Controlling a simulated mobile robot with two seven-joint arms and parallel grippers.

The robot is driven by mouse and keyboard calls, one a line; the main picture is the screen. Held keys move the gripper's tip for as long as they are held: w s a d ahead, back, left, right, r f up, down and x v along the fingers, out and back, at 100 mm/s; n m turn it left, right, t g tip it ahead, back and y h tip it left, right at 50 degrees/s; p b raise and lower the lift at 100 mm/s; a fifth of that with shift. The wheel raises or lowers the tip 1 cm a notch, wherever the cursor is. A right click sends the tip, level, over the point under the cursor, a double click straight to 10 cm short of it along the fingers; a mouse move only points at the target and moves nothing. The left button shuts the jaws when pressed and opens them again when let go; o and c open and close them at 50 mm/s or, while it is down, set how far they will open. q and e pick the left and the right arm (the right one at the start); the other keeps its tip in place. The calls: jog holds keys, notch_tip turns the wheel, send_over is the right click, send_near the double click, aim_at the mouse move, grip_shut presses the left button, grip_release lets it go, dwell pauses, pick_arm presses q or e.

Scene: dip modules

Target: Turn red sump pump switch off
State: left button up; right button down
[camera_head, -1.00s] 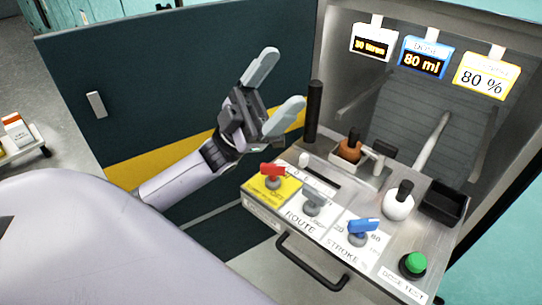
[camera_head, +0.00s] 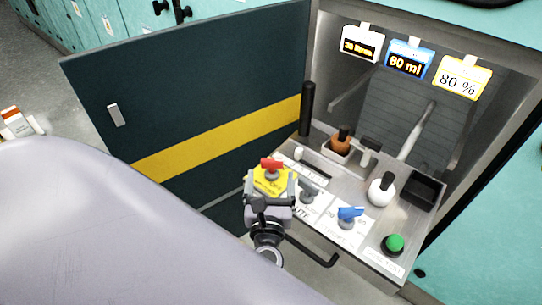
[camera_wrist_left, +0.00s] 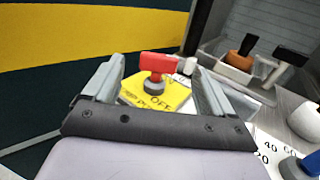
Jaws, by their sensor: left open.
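The red switch (camera_head: 271,164) stands on a yellow label plate (camera_head: 270,184) at the left front of the metal panel. In the left wrist view the red switch (camera_wrist_left: 158,63) has a T-shaped handle on a grey base, and the yellow plate (camera_wrist_left: 170,96) shows the word OFF. My left gripper (camera_head: 269,180) is open, with one finger on each side of the switch. In the left wrist view the fingers (camera_wrist_left: 155,85) are apart, and neither clearly touches the handle. My right gripper is not in view.
A grey switch (camera_head: 307,193), a blue switch (camera_head: 349,214) and a green button (camera_head: 393,244) line the panel to the right. A black handle (camera_head: 318,258) projects in front. A white bottle (camera_head: 381,189) and a black tray (camera_head: 425,191) stand behind. The open cabinet door (camera_head: 200,100) is at the left.

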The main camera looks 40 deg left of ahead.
aim_at(272, 163)
pick_arm(q)
jog(key=shift+p+x, duration=0.3)
jog(key=shift+x, duration=3.25)
jog(key=shift+f, duration=0.2)
jog(key=c, duration=1)
jog(key=shift+o, duration=0.2)
